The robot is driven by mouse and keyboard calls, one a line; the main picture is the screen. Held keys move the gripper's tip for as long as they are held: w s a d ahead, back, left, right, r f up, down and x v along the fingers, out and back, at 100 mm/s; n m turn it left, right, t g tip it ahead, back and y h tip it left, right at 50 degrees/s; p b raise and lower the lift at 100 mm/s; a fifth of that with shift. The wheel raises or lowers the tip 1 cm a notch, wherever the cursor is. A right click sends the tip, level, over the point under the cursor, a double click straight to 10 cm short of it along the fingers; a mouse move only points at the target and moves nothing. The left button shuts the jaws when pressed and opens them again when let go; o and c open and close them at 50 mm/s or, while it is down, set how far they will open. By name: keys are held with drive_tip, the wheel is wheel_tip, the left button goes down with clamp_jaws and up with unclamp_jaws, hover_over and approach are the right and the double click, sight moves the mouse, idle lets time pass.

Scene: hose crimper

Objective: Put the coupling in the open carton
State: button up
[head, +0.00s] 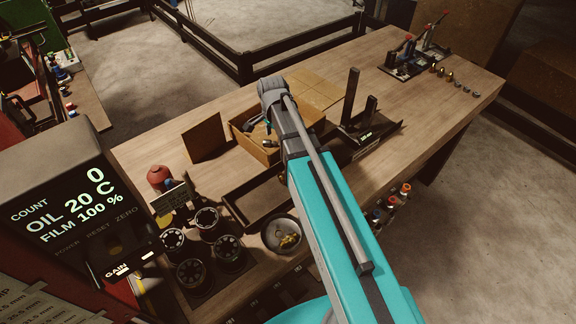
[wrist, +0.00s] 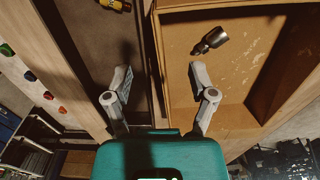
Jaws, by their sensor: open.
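The open carton (head: 262,154) stands on the bench in the head view, with brown flaps folded out. It fills the right of the wrist view (wrist: 262,70). A metal coupling (wrist: 210,40), silver with a darker narrow end, lies tilted on the carton's floor in the wrist view. My gripper (wrist: 160,76) is open and empty, its fingers apart and straddling the carton's near wall in that picture. The coupling is beyond the right fingertip, not touching it. In the head view my arm hides part of the carton, and the fingers are hard to make out.
A dark tray (head: 238,206) lies beside the carton; it holds a yellow-banded piece (wrist: 115,5). A round bowl (head: 281,234) with brass bits, several dark round dies (head: 207,222) and a red-capped bottle (head: 158,176) stand nearby. A black upright stand (head: 350,97) is right of the carton.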

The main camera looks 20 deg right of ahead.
drive_tip(key=s+n, duration=1.3)
drive_tip(key=shift+s+d, duration=0.3)
drive_tip(key=shift+d, duration=0.05)
